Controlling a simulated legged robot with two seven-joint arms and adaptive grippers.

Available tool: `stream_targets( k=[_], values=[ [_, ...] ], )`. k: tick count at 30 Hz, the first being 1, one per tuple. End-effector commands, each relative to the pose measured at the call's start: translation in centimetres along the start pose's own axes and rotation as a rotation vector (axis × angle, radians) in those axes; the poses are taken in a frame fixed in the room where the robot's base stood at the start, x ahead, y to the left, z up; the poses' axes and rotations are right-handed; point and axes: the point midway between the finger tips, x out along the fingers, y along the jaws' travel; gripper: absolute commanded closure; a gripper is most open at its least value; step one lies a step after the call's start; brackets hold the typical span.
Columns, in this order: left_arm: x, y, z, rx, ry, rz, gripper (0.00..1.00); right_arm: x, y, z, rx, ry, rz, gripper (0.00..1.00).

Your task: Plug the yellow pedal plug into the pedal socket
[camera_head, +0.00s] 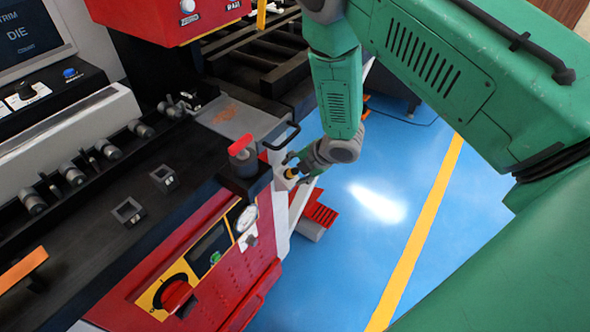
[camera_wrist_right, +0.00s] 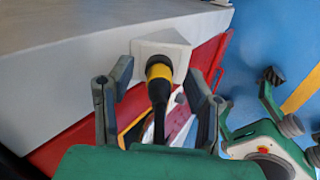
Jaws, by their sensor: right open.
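The yellow plug (camera_wrist_right: 159,71), with its dark cable running down, sits at the face of the pale grey pedal socket housing (camera_wrist_right: 163,47) in the right wrist view. It meets the housing, but its depth inside is hidden. My right gripper (camera_wrist_right: 160,82) is open, with one dark finger on each side of the plug and gaps between. In the head view, my right gripper (camera_head: 292,164) is beside the machine's front right corner, with a small yellow bit of the plug (camera_head: 290,173) at its fingers. A green part with dark fingers (camera_wrist_right: 282,99) looks like my left gripper; its opening is unclear.
The machine's red front panel (camera_head: 205,260) has a dial and a gauge. A red pedal-like piece (camera_head: 320,213) lies below. The blue floor (camera_head: 350,270) is clear to the right.

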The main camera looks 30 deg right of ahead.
Motion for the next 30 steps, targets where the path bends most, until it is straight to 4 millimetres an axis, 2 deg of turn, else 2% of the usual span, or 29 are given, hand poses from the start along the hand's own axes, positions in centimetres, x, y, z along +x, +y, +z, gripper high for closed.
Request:
stream_targets(
  k=[5, 15, 19, 24, 30],
  values=[
    [-0.1, 0.0, 0.3, 0.000, 0.002, 0.000, 0.60, -1.1, 0.1, 0.1, -0.001, -0.001, 0.000, 0.55],
    [-0.1, 0.0, 0.2, 0.000, 0.003, 0.000, 0.60, -8.0, 0.1, 0.1, 0.001, -0.002, 0.001, 0.55],
    [-0.1, 0.0, 0.2, 0.000, 0.003, 0.000, 0.60, -10.1, 0.1, 0.1, 0.001, -0.001, 0.001, 0.55],
    [-0.1, 0.0, 0.2, 0.000, 0.003, 0.000, 0.60, -11.5, 0.0, 0.1, 0.001, 0.001, -0.001, 0.55],
    [-0.1, 0.0, 0.2, 0.000, 0.003, 0.000, 0.60, -11.8, 0.0, 0.1, 0.001, 0.001, -0.002, 0.55]
  ],
)
